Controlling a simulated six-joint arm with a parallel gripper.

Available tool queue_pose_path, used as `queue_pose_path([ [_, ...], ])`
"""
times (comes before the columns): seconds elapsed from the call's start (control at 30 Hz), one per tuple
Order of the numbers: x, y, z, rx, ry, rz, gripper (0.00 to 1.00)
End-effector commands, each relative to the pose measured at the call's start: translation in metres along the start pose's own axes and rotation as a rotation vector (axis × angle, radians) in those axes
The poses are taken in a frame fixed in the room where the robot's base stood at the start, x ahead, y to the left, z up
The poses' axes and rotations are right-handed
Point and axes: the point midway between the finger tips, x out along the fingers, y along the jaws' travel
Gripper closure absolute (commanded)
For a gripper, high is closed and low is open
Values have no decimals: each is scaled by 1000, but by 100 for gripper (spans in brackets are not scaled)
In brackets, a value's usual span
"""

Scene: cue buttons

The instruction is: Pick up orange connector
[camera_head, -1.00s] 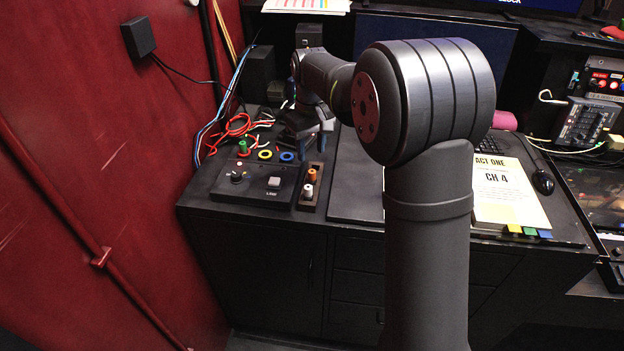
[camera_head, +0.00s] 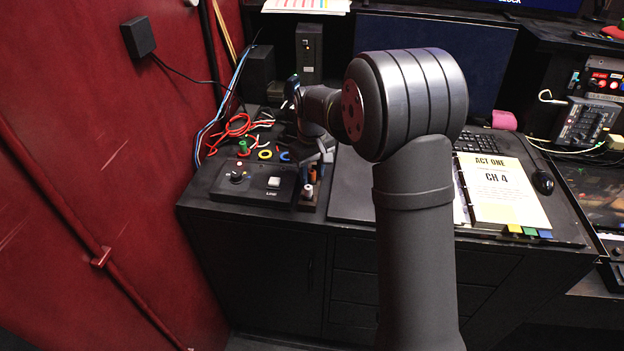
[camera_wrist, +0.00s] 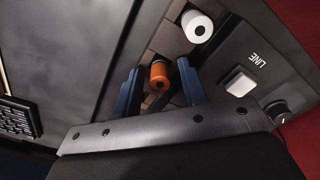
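The orange connector (camera_wrist: 159,76) stands in a small rack (camera_wrist: 170,40) and shows between my gripper's two blue fingers in the wrist view. My gripper (camera_wrist: 160,90) is open, with one finger on each side of the connector and a visible gap to each. In the head view my gripper (camera_head: 314,170) is low over the rack at the right of the control box, and the orange connector is mostly hidden there. A white connector (camera_wrist: 197,26) stands in the same rack beside the orange one, and it also shows in the head view (camera_head: 307,191).
A control box (camera_head: 255,185) with a knob and white button is left of the rack. A green connector (camera_head: 242,147), yellow ring (camera_head: 265,154) and red cables (camera_head: 230,130) lie behind it. A binder (camera_head: 500,190) and keyboard (camera_head: 485,141) are at right.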

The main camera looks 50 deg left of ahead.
Motion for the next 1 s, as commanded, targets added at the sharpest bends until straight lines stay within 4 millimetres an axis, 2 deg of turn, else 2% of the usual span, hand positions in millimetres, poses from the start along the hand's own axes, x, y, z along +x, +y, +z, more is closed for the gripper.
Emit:
queue_pose_path([
  [0.03,0,0,0,0,0,0,72],
  [0.17,0,0,0,0,0,0,97],
  [0.2,0,0,0,0,0,0,100],
  [0.47,-1,0,0,0,0,0,100],
  [0.63,-10,0,0,0,1,0,100],
  [0.87,-45,1,0,1,3,1,100],
  [1.0,-63,22,29,5,3,2,100],
])
